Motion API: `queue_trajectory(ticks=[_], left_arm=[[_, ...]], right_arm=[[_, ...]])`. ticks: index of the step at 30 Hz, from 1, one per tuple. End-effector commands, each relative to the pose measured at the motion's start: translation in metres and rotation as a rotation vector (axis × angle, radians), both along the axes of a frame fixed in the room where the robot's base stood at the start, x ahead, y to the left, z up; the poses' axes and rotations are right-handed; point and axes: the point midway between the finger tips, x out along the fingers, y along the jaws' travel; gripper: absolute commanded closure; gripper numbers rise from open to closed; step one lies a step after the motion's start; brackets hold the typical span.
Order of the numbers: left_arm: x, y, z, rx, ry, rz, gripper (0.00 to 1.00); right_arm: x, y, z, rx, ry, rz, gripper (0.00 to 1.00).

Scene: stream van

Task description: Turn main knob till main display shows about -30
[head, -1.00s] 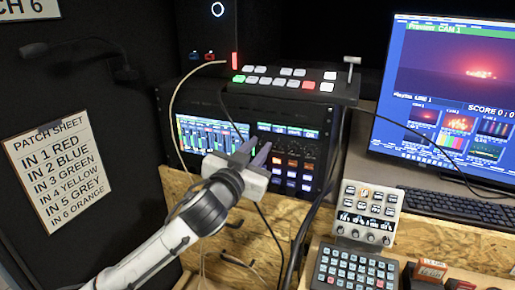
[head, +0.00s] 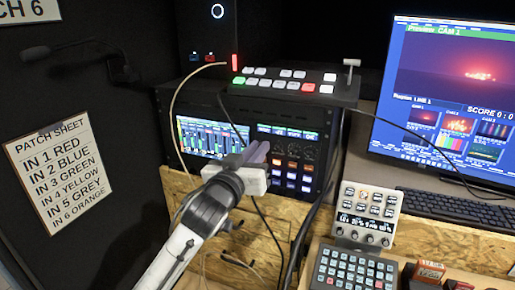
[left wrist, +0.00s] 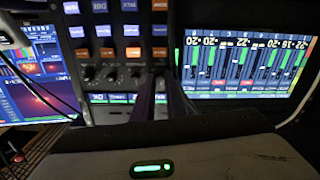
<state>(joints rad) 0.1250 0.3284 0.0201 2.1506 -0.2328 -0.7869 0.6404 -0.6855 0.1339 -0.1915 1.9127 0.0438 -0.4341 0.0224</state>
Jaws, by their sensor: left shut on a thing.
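The audio rack unit (head: 240,137) stands in the middle of the head view, with a level-meter screen (head: 210,135) on its left and knobs and lit buttons on its right. My left gripper (head: 258,153) reaches its front between screen and buttons. In the left wrist view its two fingers (left wrist: 160,97) are shut on a knob at the end of the knob row (left wrist: 112,75); the fingers hide most of that knob. The meter screen (left wrist: 245,65) appears upside down there, with several small readouts around 20. I cannot tell which readout is the main one. My right gripper is not in view.
A switcher panel (head: 288,82) sits on top of the rack. Loose cables hang in front of the rack and beside my arm. A small grey control panel (head: 366,215), a keypad (head: 353,270) and a monitor (head: 445,95) are at the right.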

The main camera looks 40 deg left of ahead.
Motion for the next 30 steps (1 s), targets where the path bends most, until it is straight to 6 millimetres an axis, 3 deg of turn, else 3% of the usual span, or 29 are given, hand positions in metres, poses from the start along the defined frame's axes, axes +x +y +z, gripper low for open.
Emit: queue_trajectory(ticks=[15,30], left_arm=[[0.0,0.0,0.0,-0.336,-0.078,0.0,1.0],[0.0,0.0,-0.001,-0.4,-0.093,-0.001,1.0]], right_arm=[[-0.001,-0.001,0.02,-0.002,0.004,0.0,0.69],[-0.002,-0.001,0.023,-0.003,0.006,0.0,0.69]])
